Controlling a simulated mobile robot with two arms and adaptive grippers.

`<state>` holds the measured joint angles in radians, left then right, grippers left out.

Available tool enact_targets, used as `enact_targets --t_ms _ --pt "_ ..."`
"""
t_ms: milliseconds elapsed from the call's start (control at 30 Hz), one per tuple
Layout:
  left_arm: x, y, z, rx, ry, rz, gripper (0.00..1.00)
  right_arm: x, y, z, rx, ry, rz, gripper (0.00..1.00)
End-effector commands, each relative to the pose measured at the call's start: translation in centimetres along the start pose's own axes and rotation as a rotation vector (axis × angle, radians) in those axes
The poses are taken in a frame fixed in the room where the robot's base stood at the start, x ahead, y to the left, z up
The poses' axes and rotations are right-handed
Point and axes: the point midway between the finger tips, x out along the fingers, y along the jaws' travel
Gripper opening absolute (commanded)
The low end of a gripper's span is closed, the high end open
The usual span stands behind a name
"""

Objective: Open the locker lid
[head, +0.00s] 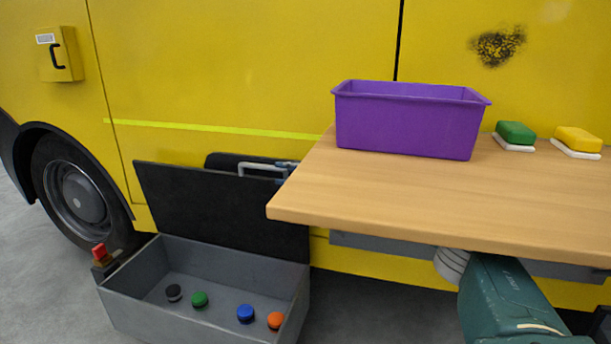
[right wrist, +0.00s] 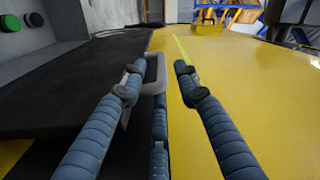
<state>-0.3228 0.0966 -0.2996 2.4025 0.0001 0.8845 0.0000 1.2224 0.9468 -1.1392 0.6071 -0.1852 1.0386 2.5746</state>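The grey locker (head: 125,300) stands on the floor at the lower left of the head view. Its black lid (head: 215,210) is raised along the back edge, and the inside shows. A grey handle (head: 262,167) shows beyond the lid's top edge; it also shows in the right wrist view (right wrist: 155,70). My right gripper (head: 287,166) is at the handle's right end, partly hidden by the table. In the right wrist view its blue fingers (right wrist: 158,78) are apart, with the left one beside the handle. I cannot tell whether they touch it. My left gripper is out of view.
Several coloured knobs (head: 246,313) sit inside the locker. A wooden table (head: 350,190) juts over my right arm, carrying a purple bin (head: 405,125) and green (head: 515,133) and yellow (head: 578,139) sponge-like blocks. A yellow vehicle (head: 220,70) stands close behind.

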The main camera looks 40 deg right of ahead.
Motion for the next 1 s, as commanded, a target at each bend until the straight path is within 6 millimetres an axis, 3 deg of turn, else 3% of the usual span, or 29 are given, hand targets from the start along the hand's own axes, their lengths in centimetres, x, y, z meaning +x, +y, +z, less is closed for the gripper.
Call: enact_targets --t_ms 100,300,1000 --pt "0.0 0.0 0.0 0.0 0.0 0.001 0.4 -2.6 0.1 0.0 0.001 -0.001 0.0 0.31" --pt "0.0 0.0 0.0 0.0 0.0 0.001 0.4 -5.1 0.0 0.1 0.0 -0.002 -0.001 0.31" --pt "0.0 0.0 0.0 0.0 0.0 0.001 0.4 -5.6 -0.1 0.0 0.0 -0.002 -0.003 0.31"
